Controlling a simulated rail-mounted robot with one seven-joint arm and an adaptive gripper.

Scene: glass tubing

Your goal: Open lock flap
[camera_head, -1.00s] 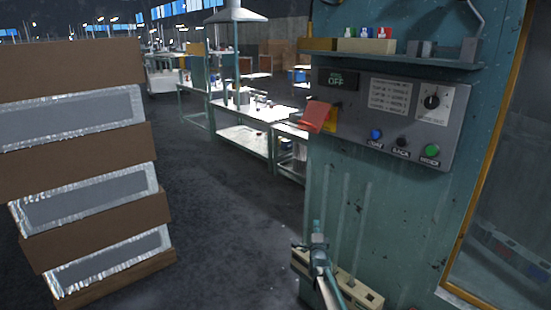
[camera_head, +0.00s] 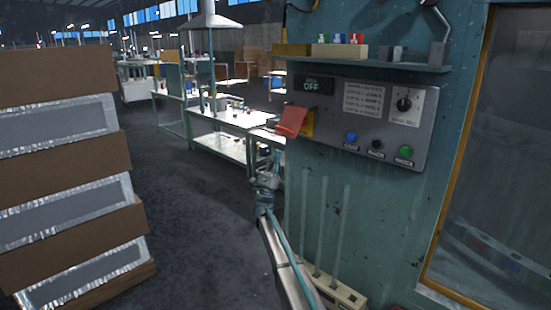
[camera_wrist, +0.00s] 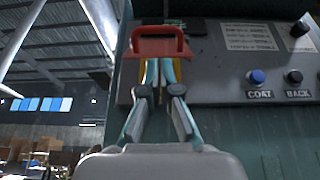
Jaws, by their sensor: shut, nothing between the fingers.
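The red lock flap (camera_head: 291,120) hangs tilted outward at the left end of the grey control panel, in front of a yellow plate (camera_head: 308,125). It also shows in the wrist view (camera_wrist: 158,45), at the top centre. My gripper (camera_head: 265,153) is below and left of the flap in the head view. In the wrist view its fingertips (camera_wrist: 160,72) are together, empty, and point up at the flap's lower edge. I cannot tell whether they touch it. What lies behind the flap is mostly hidden.
The panel (camera_head: 425,148) carries a dark OFF display (camera_head: 312,85), a rotary knob (camera_head: 404,104) and blue, black and green buttons. A shelf (camera_head: 370,65) juts out above. Stacked brown boxes (camera_head: 60,160) stand at left. The floor between is clear.

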